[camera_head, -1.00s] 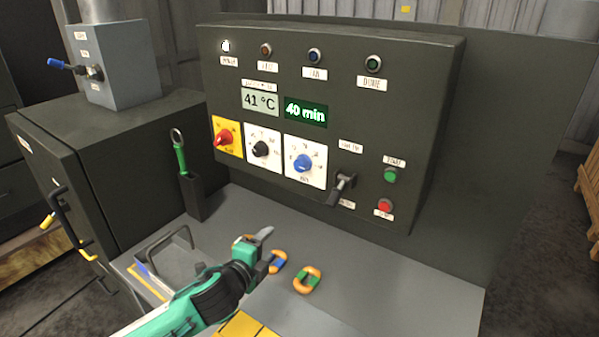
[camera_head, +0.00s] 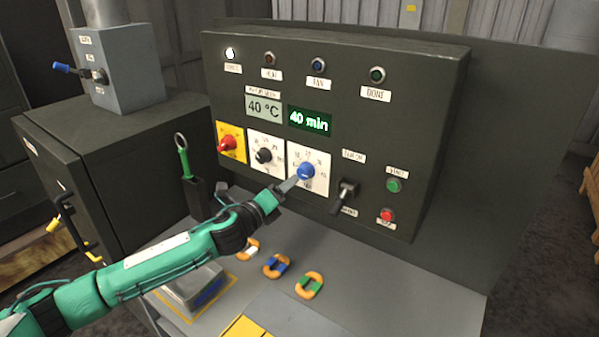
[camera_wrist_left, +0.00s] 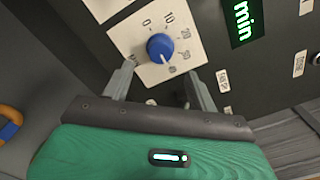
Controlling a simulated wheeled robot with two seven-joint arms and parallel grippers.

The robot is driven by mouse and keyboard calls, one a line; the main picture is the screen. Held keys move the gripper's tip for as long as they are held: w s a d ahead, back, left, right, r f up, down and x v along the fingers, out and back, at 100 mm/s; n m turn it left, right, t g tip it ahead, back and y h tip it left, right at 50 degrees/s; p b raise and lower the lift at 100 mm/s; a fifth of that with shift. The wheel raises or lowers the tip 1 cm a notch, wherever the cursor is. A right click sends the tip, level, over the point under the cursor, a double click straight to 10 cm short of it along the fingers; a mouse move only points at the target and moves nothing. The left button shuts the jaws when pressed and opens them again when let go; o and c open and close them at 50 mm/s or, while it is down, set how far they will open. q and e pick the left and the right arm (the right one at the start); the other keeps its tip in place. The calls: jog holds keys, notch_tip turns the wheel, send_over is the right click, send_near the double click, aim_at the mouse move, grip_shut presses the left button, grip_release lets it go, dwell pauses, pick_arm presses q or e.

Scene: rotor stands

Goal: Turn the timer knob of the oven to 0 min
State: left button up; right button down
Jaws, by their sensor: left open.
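The timer knob (camera_head: 306,171) is blue and sits on a white dial plate on the oven panel (camera_head: 420,150). In the left wrist view the blue knob (camera_wrist_left: 160,47) has a white pointer mark near the 40 end of its scale. The green timer display (camera_head: 310,120) reads 40 min. My left gripper (camera_head: 290,184) is close in front of the knob at its lower left. In the left wrist view my left gripper (camera_wrist_left: 158,85) is open, with its fingers apart below the knob and nothing between them. My right gripper is not in view.
A black knob (camera_head: 264,155) and a red knob (camera_head: 228,143) sit left of the timer knob. A black lever (camera_head: 345,197) is close on its right. Several orange rings (camera_head: 309,285) lie on the grey bench below my arm.

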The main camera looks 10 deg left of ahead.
aim_at(302, 175)
pick_arm(q)
jog(key=p+x, duration=0.2)
jog(key=x, duration=0.5)
jog(key=shift+w, duration=0.1)
jog(key=c, duration=1)
